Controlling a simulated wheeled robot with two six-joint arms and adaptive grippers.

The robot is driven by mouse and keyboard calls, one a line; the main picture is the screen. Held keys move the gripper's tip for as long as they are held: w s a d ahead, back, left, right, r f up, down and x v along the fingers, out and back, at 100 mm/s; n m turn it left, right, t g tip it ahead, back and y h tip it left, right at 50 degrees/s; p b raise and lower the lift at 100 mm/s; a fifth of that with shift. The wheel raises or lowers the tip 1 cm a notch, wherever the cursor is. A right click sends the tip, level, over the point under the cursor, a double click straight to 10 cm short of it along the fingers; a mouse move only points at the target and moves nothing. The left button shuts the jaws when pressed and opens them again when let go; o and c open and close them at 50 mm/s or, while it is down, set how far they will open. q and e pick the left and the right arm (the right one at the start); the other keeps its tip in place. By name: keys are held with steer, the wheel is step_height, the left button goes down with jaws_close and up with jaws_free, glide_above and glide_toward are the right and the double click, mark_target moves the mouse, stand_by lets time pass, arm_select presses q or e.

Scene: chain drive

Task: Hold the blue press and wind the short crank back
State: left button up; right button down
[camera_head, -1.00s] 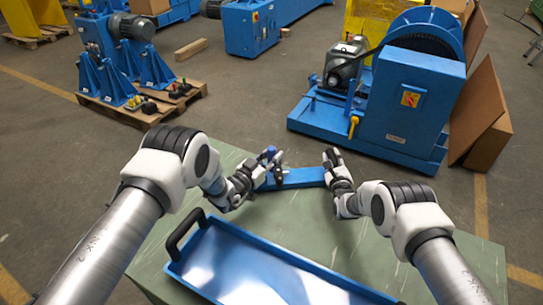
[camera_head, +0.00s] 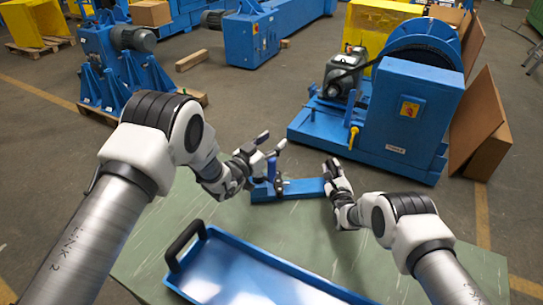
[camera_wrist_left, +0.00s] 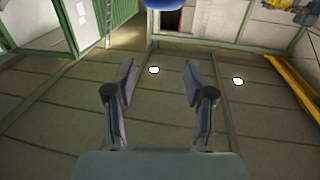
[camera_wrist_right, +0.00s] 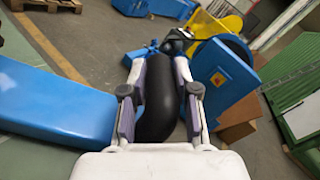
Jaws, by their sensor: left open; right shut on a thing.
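The blue press (camera_head: 300,187) lies on the green table, a long low blue block. It also shows at the left of the right wrist view (camera_wrist_right: 55,105). The short crank (camera_head: 271,168) stands up near its left end, blue with a dark part beside it. My left gripper (camera_head: 271,143) is open and empty just above the crank, its fingers pointing up. A blue rounded thing (camera_wrist_left: 195,4) shows at the top of the left wrist view. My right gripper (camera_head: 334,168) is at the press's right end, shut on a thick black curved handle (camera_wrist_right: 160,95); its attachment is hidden.
A blue tray (camera_head: 262,252) with a black handle lies at the table's front, near both forearms. The green table (camera_head: 240,212) is bare between press and tray. A large blue machine (camera_head: 398,110) stands on the floor beyond the table.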

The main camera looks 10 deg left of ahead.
arm_select(q)
steer(key=shift+r, duration=0.25)
steer(key=shift+s+d+r+h, duration=0.15)
steer(key=shift+d+h, duration=0.15)
steer(key=s+d+m+g+h, duration=0.1)
steer(key=s+m+g+h, duration=0.1)
steer(key=m+h, duration=0.15)
steer(key=m+g+h, duration=0.1)
steer(key=g, duration=0.2)
glide_toward(272, 166)
steer(key=x, duration=0.3)
steer(key=f+x, duration=0.1)
steer(key=x, duration=0.2)
steer(key=w+x, duration=0.1)
steer(key=x, duration=0.3)
steer(key=shift+a+f, duration=0.15)
steer(key=shift+a, duration=0.15)
steer(key=shift+w+d, duration=0.15)
steer(key=shift+t, duration=0.3)
jaws_close()
